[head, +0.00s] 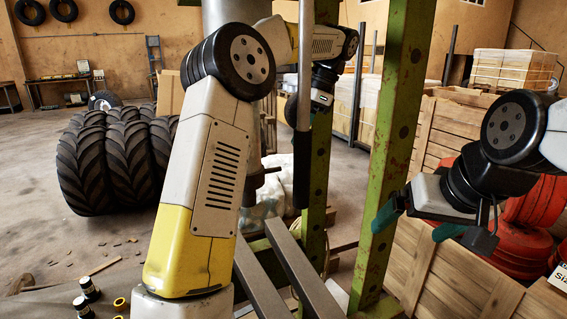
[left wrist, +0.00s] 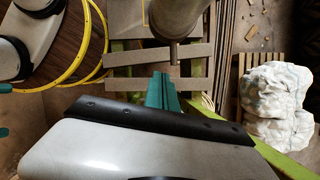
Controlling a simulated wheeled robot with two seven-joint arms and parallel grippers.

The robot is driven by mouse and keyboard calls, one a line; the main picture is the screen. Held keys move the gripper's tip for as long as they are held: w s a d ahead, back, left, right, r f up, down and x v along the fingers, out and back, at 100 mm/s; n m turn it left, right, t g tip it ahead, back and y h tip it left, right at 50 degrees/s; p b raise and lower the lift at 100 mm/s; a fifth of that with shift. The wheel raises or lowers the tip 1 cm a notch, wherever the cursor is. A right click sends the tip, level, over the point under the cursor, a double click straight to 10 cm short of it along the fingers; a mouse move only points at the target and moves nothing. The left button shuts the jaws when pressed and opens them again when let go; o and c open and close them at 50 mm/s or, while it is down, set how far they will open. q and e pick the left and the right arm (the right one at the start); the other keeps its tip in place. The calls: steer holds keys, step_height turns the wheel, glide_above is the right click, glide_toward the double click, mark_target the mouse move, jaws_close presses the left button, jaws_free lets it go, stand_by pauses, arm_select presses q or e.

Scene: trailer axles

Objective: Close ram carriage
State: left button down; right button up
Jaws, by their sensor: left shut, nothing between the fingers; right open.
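The green press frame (head: 390,150) stands in front of me. A wide grey cylinder (head: 228,12), seemingly part of the ram carriage, shows at the top, largely behind my left arm. In the left wrist view the ram end (left wrist: 178,25) hangs just beyond my left gripper (left wrist: 162,92), whose teal fingers are shut and empty. I cannot tell whether they touch anything. A grey bar with a black grip (head: 301,172) hangs near the middle. My right gripper (head: 418,221) is open and empty, right of the frame.
Two grey beams (head: 298,268) lie low across the press. Wooden crates (head: 440,250) and red wheels (head: 520,232) stand close to my right gripper. Large tyres (head: 118,160) stand at the left. A white wrapped bundle (left wrist: 277,100) lies beside the press. Open floor lies left.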

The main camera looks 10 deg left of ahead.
arm_select(q)
steer(key=s+a+f, duration=0.2)
steer(key=a+f, duration=0.4)
steer(key=f, duration=0.1)
steer(key=shift+s+a, duration=0.15)
steer(key=shift+a, duration=0.05)
